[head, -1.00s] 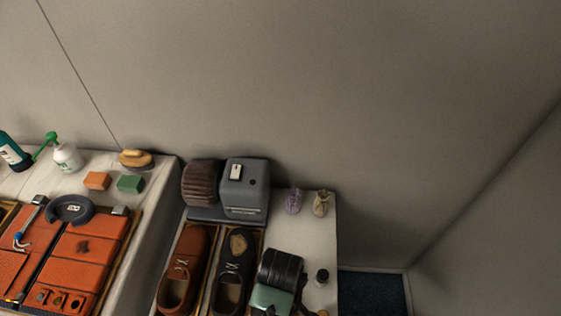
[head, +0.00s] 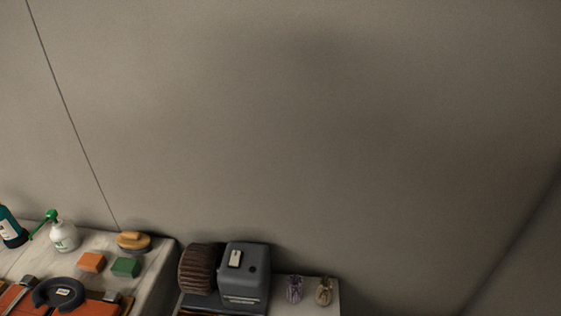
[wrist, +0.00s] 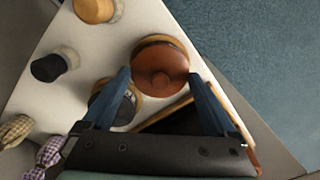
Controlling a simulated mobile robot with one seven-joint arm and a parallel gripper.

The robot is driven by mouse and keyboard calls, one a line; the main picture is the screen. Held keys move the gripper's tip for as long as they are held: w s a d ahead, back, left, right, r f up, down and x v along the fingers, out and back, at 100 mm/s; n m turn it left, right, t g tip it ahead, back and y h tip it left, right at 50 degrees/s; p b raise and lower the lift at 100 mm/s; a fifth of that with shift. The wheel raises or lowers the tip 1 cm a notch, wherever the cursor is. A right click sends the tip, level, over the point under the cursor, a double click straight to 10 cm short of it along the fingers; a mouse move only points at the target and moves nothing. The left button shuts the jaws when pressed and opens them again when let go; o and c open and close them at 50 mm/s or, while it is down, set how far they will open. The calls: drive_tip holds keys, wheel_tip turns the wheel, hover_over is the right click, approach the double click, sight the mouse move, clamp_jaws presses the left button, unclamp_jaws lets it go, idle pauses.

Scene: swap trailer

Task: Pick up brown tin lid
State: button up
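The brown tin lid (wrist: 160,64) is a round, reddish-brown disc with a small raised centre and a golden rim below it. It shows in the wrist view on the white tabletop, beyond and between my fingertips. My gripper (wrist: 159,76) is open, with its two blue fingers spread wide and nothing held between them. I cannot tell the height gap between the fingertips and the lid. Neither the lid nor my gripper shows in the head view.
A dark round tin (wrist: 122,108) sits partly behind the left finger. A black-capped jar (wrist: 48,68) and a tan-capped jar (wrist: 94,8) stand left. Small bags (wrist: 50,150) are at lower left. The blue floor (wrist: 250,60) lies past the table edge. A grey machine (head: 243,275) stands by the wall.

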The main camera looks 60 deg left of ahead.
drive_tip(key=shift+c, duration=1.2)
drive_tip(key=shift+r, duration=0.1)
